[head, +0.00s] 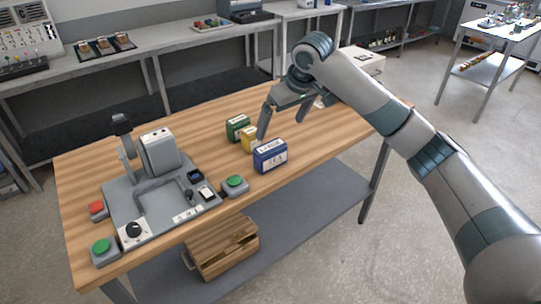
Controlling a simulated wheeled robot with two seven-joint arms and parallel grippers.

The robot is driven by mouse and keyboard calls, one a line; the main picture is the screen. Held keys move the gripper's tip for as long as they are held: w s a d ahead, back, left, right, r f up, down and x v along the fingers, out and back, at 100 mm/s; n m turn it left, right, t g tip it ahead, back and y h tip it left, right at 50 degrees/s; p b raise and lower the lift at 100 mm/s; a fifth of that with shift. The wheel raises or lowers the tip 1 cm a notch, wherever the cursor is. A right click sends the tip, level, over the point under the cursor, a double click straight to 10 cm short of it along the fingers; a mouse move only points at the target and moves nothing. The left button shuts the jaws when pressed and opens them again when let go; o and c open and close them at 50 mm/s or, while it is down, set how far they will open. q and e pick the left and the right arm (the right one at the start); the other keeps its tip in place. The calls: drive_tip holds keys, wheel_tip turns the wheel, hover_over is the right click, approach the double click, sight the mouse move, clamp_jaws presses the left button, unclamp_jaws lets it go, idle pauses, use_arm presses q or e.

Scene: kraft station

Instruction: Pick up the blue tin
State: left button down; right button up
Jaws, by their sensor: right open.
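The blue tin (270,156) stands upright on the wooden table, right of the table's middle, with a white label on its front. A yellow tin (250,139) and a green tin (237,127) stand in a row behind it to the left. My right gripper (284,124) is open and empty, its fingers pointing down behind the blue tin. One finger shows close to the yellow tin and partly covers it; I cannot tell whether they touch. My left gripper is not in view.
A grey machine (160,155) with a green button (235,183) at its right fills the left of the wooden table (330,150). A white box (365,62) is behind my right arm. A wooden crate (226,252) sits on the lower shelf. The table right of the blue tin is clear.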

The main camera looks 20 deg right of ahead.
drive_tip(key=p, duration=0.2)
hover_over(271, 146)
drive_tip(key=s, duration=0.3)
drive_tip(key=f, duration=0.6)
drive_tip(key=shift+w+d+f, duration=0.15)
drive_tip(key=shift+w+d, duration=0.1)
drive_tip(key=shift+d, duration=0.1)
drive_tip(key=shift+w+f, duration=0.15)
drive_tip(key=shift+f, duration=0.3)
drive_tip(key=shift+w+a+f+p, duration=0.1)
drive_tip(key=shift+w+f+p, duration=0.15)
drive_tip(key=shift+f+p, duration=0.15)
drive_tip(key=p+x, duration=0.1)
drive_tip(key=x, duration=0.2)
drive_tip(key=shift+w, duration=0.1)
drive_tip(key=shift+w+a+f, duration=0.1)
drive_tip(key=shift+w+f, duration=0.1)
drive_tip(key=shift+f, duration=0.35)
